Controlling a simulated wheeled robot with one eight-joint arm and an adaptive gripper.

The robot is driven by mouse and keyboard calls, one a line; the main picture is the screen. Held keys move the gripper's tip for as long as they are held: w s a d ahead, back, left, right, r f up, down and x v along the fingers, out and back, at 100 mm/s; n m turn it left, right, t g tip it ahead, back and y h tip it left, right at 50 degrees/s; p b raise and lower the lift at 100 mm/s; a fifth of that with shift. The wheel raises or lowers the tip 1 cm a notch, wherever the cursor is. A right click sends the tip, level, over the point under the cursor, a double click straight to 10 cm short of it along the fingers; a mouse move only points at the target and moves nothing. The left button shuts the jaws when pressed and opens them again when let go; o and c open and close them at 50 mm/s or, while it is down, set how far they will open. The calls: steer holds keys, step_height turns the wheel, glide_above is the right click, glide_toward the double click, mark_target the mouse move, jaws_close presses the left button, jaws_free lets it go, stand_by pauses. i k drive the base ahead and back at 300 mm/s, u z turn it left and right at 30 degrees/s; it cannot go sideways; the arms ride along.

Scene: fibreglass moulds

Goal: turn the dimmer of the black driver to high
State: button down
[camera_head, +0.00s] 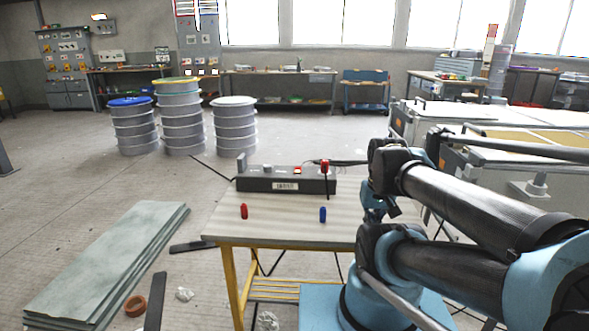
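The black driver (255,184) is a long low box on the back part of the small table, with a pale label on its front. Its top carries a grey upright piece at the left end, a short grey knob (267,169), a red switch (297,171) and a red-topped part at the right (324,163). The knob looks like the dimmer, but its setting is too small to read. My arm comes in from the right, and its wrist is right of the driver, apart from it in the picture. My gripper (376,207) is small, dark and partly hidden there; its fingers are unclear.
A red piece (244,211) and a blue piece (323,214) stand on the table (283,227) in front of the driver. Dark cables run behind the driver's right end. Drums stand behind left; pale sheets (110,260) lie on the floor at left.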

mark_target(267, 168)
steer(key=z, duration=0.05)
steer(key=k, duration=1.1)
steer(key=u, duration=0.65)
steer(key=i, duration=1.2)
steer(key=z, duration=0.6)
